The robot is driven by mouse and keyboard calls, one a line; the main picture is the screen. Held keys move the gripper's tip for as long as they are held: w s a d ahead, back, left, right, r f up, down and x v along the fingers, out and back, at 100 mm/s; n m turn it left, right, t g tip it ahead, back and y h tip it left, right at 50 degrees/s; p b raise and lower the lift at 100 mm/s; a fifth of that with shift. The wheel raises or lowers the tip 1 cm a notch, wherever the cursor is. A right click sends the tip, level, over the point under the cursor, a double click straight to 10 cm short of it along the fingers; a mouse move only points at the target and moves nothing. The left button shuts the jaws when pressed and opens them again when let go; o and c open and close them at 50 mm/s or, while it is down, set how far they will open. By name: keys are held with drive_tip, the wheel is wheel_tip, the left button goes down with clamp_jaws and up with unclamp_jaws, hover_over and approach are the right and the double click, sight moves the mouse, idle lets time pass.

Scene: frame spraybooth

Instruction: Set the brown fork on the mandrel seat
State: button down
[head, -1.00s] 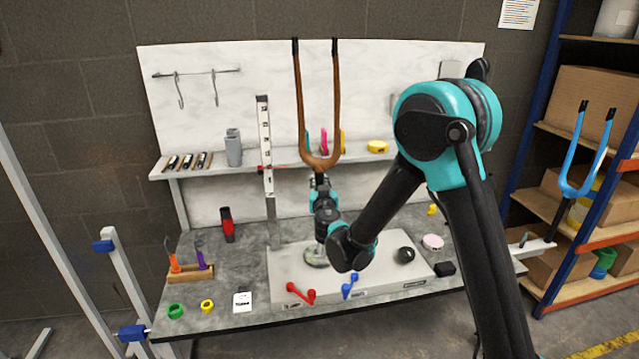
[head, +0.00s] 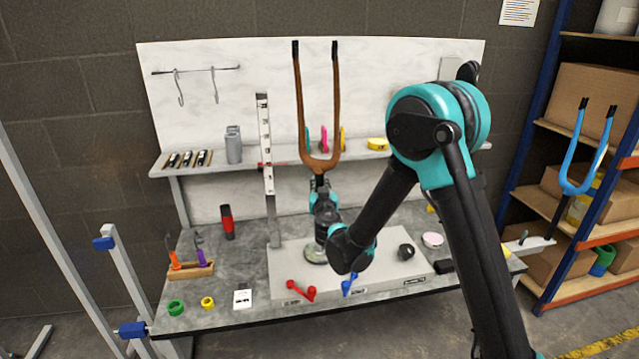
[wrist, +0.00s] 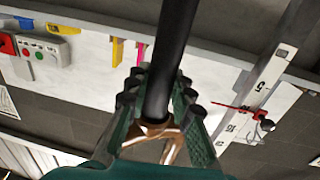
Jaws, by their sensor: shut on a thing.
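The brown fork (head: 320,160) stands upright with its two dark-tipped legs pointing up, above the bench in the head view. My gripper (wrist: 155,97) is shut on the fork's dark steerer tube (wrist: 176,45), just by the brown crown (wrist: 155,129), in the wrist view. In the head view my arm partly hides the gripper, and the fork's lower end is hidden. A round metal base (head: 314,254) shows on the pale plate directly below the gripper; it may be the mandrel seat, but I cannot tell whether the fork touches it.
A ruled upright post (head: 266,150) with a red pointer stands left of the fork. Red (head: 301,289) and blue (head: 349,284) levers sit at the pale plate's (head: 385,283) front. A shelf (head: 275,162) runs behind. A blue fork (head: 584,160) stands at the right rack.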

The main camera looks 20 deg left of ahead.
drive_tip(key=shift+f, duration=4.4)
idle(0.3)
drive_tip(key=c, duration=1.3)
unclamp_jaws()
drive_tip(key=shift+o, duration=0.2)
